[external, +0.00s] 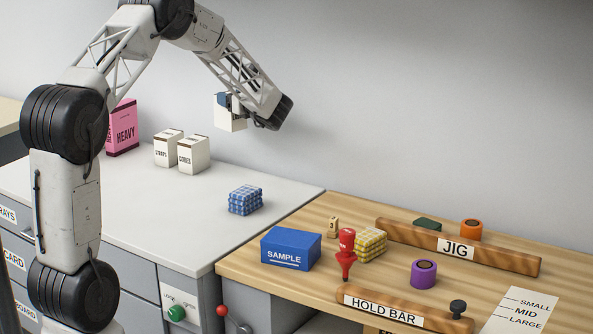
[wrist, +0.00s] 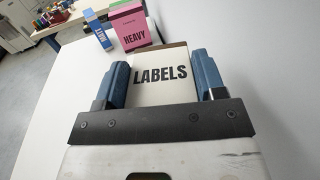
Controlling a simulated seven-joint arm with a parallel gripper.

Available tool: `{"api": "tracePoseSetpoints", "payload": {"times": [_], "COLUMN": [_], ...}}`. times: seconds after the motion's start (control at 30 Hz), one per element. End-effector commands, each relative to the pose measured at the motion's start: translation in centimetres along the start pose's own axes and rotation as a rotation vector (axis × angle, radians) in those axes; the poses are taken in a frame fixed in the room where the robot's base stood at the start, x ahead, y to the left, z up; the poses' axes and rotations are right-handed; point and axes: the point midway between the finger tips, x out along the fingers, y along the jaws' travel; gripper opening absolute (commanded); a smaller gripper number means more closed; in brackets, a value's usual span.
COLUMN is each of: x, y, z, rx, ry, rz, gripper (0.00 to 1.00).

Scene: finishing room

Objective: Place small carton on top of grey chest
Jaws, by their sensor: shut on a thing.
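My gripper (external: 224,100) is shut on a small white carton (external: 231,120), held in the air above the back of the grey chest (external: 180,232). In the wrist view the carton (wrist: 165,92) reads "LABELS" and sits between the two blue fingers of my gripper (wrist: 160,66). The chest has a pale top and grey drawer fronts with labels. A clear gap shows between the carton and the chest top.
On the chest top stand a pink "HEAVY" box (external: 123,130), two white cartons (external: 167,148) (external: 193,155) and a blue checkered block (external: 245,200). The wooden bench (external: 300,285) at right holds a blue "SAMPLE" box (external: 291,249) and several small things. The chest's front middle is clear.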

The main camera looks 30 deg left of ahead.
Motion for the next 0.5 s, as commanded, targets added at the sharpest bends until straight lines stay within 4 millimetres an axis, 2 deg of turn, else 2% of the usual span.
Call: {"api": "tracePoseSetpoints", "payload": {"times": [0.5], "x": [1.3], "y": [2.4], "z": [-5.7], "rx": [0.002], "ry": [0.000], "rz": [0.192], "gripper": [0.29]}}
